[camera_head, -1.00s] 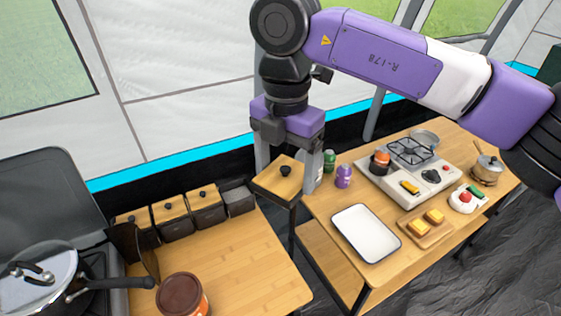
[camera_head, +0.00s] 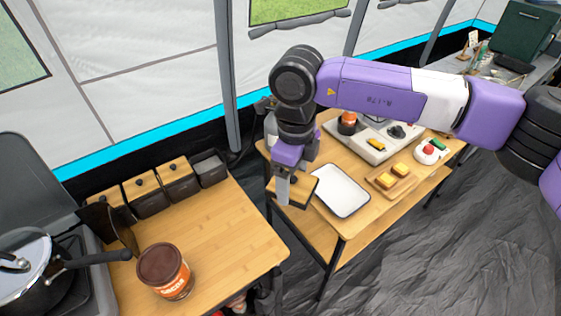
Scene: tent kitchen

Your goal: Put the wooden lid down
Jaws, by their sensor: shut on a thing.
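My gripper (camera_head: 287,184) is shut on the wooden lid (camera_head: 304,191), a small square light-wood board with a dark knob. The fingers hide part of the lid. In the picture the lid is in front of the left edge of the right-hand table; I cannot tell how high it is above it. On the left-hand counter (camera_head: 217,225), a row of dark square containers stands at the back. Several have wooden lids (camera_head: 174,166) with dark knobs. The rightmost container (camera_head: 210,169) is open, without a lid.
A cocoa tin (camera_head: 165,272) and a pot (camera_head: 30,268) on a stove are at the left. The right-hand table (camera_head: 357,212) holds a white tray (camera_head: 343,190), a board with bread (camera_head: 390,180) and a portable stove (camera_head: 372,146). Bare counter lies between the open container and the cocoa tin.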

